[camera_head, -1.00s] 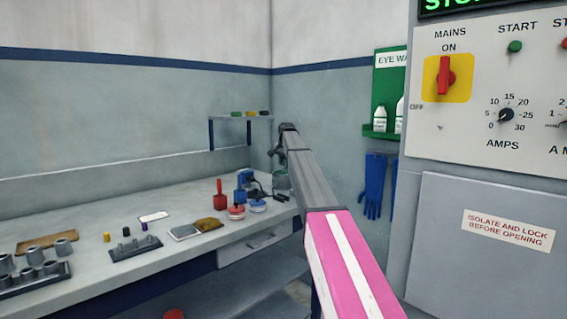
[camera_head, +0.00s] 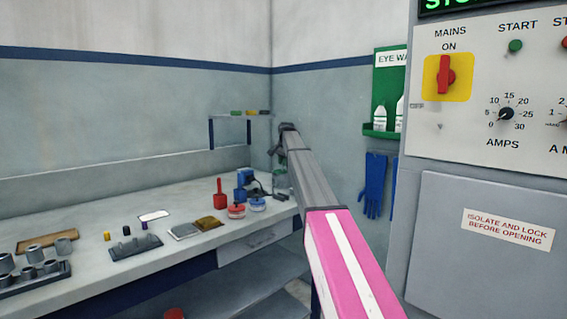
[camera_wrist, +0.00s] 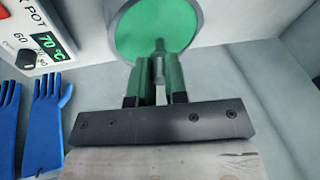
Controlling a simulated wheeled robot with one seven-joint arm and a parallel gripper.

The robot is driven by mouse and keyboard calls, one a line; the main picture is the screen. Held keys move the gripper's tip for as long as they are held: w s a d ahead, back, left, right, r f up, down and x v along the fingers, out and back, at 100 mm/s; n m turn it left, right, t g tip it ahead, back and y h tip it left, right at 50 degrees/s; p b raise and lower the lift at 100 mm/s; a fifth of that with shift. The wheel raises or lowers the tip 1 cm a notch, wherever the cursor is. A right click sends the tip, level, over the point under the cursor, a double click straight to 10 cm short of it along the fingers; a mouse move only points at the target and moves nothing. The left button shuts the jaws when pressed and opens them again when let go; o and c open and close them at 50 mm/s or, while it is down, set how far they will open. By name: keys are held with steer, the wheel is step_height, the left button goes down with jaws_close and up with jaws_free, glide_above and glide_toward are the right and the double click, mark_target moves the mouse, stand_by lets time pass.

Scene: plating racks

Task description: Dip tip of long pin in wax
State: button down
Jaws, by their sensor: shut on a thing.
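The wax is a round green surface (camera_wrist: 150,32) inside a grey-rimmed pot at the top of the wrist view. The pot also shows in the head view (camera_head: 281,181) at the bench's right end. My gripper (camera_wrist: 157,82) has green fingers and is shut on a grey pin (camera_wrist: 159,58). The pin points toward the wax, and its far end shows against the green. I cannot tell whether the tip touches the wax or is above it. In the head view my arm hides part of this area.
A pot control panel (camera_wrist: 42,45) reads 70 °C. Blue gloves (camera_wrist: 40,125) hang beside it. On the bench (camera_head: 185,207) stand a red container (camera_head: 220,195), two small tubs, trays and a rack of grey cylinders (camera_head: 35,275). An electrical cabinet (camera_head: 480,200) stands at right.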

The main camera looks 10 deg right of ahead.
stand_by(0.3)
steer(key=shift+r, duration=3.45)
